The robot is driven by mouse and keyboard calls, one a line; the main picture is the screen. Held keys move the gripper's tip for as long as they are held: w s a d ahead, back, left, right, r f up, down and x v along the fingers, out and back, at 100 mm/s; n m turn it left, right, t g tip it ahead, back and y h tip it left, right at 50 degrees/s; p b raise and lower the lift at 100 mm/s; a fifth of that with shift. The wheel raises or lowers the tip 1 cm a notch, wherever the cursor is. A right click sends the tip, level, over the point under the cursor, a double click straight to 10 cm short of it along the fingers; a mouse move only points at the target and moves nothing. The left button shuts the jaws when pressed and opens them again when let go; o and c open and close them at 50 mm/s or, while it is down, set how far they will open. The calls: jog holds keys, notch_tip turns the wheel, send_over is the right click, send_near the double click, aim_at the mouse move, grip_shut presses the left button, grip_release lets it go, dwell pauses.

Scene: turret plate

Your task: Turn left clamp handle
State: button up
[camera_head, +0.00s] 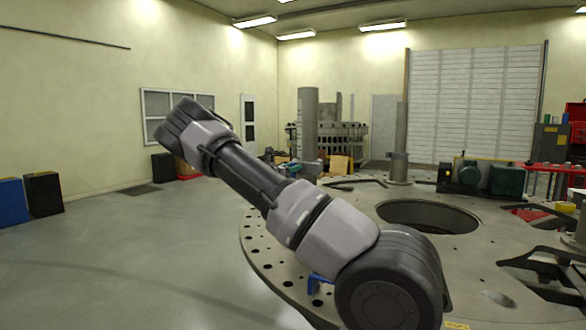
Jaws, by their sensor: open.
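The turret plate (262,262) is a large grey round plate with holes along its rim, filling the right half of the view. My arm crosses in front of it and hides part of its near left side. A small blue part (318,279) shows on the plate just beside and behind my arm's lower joint. It is mostly hidden, and I cannot tell whether it is the clamp or its handle. No clamp handle shows clearly. My gripper cannot be made out in this view.
The plate has a large round opening (428,216) and an upright grey post (400,140). Green machinery (506,180) stands on its far side. A thick grey column (308,125) rises behind. Blue and black boxes (43,193) stand at the left wall. The floor at left is clear.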

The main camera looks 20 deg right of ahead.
jog(key=shift+w+d, duration=0.35)
jog(key=shift+d, duration=0.25)
grip_shut()
